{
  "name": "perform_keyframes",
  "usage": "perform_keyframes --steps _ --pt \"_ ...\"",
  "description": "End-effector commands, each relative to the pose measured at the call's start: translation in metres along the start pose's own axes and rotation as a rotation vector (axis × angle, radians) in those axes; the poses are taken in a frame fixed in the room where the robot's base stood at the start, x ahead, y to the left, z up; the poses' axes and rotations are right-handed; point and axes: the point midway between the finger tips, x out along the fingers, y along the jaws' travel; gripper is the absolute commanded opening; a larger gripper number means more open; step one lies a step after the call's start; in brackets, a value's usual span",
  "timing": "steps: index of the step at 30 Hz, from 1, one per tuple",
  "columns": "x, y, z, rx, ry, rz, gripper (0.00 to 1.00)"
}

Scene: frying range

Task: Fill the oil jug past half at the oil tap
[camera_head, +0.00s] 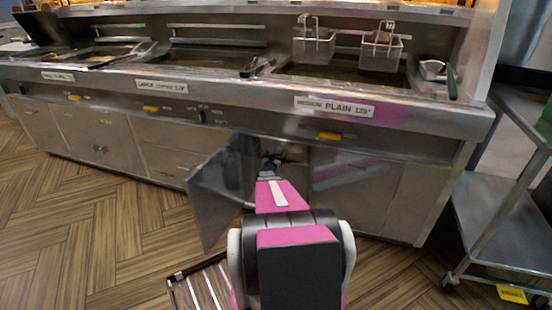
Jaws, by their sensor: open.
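My gripper (268,162) reaches into the open cabinet (293,152) under the frying range, seen past my pink wrist. It is open, but its fingertips are small and dark here. Some small pale and dark shapes show inside the cabinet around the gripper, too unclear to name. I cannot make out the oil jug or the oil tap; the arm and the shadow hide much of the opening.
The cabinet door (222,190) stands swung out, left of my arm. Two fry baskets (314,46) hang over the right fryer. A steel cart (500,215) stands at right. A slatted rack (203,286) lies low beside my arm. Wooden floor at left is clear.

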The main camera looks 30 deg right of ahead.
Motion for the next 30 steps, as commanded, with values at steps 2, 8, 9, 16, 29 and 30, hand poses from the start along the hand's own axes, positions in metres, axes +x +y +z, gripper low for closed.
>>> perform_keyframes --steps 2,8,9,16,29,30 --pt "0.0000 0.0000 -0.0002 0.000 0.000 0.000 1.00" --pt "-0.0004 -0.0001 -0.0001 0.000 0.000 -0.001 0.71" --pt "-0.0004 -0.0001 -0.0001 0.000 0.000 -0.001 0.58" --pt "-0.0006 -0.0001 0.0000 0.007 0.000 0.000 0.56" --pt "-0.0008 0.0005 0.0001 0.221 0.000 0.000 0.56" --pt "-0.0008 0.0006 0.0001 0.252 0.000 0.000 0.56"
